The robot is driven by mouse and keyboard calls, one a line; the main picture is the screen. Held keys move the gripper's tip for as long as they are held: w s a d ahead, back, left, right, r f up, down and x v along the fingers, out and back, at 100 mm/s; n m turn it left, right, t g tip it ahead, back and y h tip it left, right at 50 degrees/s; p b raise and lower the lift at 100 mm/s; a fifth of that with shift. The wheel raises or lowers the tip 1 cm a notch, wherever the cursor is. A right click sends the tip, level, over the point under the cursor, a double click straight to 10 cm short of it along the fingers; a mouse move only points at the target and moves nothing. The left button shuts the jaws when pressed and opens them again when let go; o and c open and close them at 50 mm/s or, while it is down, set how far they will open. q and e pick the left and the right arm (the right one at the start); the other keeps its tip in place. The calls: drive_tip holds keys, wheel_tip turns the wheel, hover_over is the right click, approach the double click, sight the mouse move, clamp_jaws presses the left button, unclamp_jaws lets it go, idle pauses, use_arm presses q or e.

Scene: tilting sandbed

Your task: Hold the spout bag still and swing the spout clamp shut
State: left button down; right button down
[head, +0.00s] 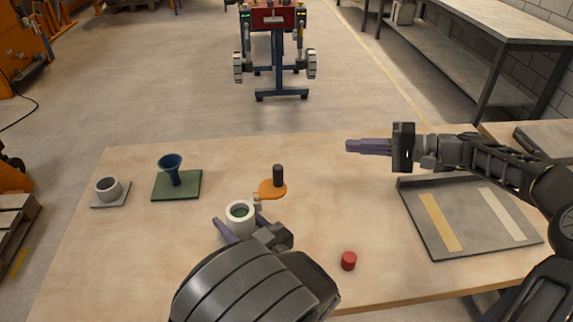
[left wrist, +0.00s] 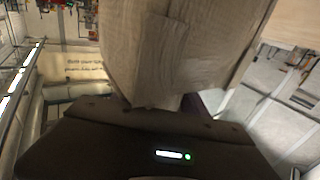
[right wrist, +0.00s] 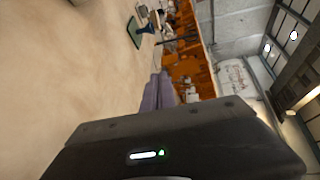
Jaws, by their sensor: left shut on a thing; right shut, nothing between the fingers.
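The spout bag (head: 240,214) shows from above as a pale round spout with a dark green inside. My left gripper (head: 240,226) has its purple fingers on either side of it and is shut on it. In the left wrist view the bag is a tan, coarse body (left wrist: 175,45) filling the upper middle. The spout clamp (head: 268,190) appears as an orange plate with an upright dark handle (head: 278,174), just right of and behind the spout. It looks swung out beside the spout. My right gripper (head: 350,146) is shut and empty, right of the handle and apart from it.
A red cylinder (head: 348,261) stands near the front edge. A grey tray (head: 468,212) with two pale strips lies at right. A blue funnel (head: 171,166) on a green plate (head: 190,188) and a grey cup (head: 108,189) stand at left. The table's middle back (head: 240,150) is clear.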

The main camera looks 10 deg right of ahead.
sight(272, 180)
drive_tip(key=s+a+n+g+y, duration=0.3)
drive_tip(key=a+n+g, duration=0.1)
drive_tip(key=a, duration=0.4)
drive_tip(key=shift+a+r+g+y, duration=0.25)
drive_tip(key=shift+r+g+y, duration=0.05)
drive_tip(key=shift+r+g, duration=0.1)
drive_tip(key=shift+a, duration=0.1)
drive_tip(key=s+a, duration=0.3)
drive_tip(key=a, duration=0.5)
drive_tip(key=shift+a, duration=0.4)
drive_tip(key=shift+s+d+r+m+t, duration=0.15)
drive_tip(key=shift+m+t, duration=0.1)
drive_tip(key=shift+t, duration=0.2)
drive_tip(key=shift+s+d+f+m+t, duration=0.15)
drive_tip(key=shift+m+t, duration=0.1)
drive_tip(key=shift+t, duration=0.2)
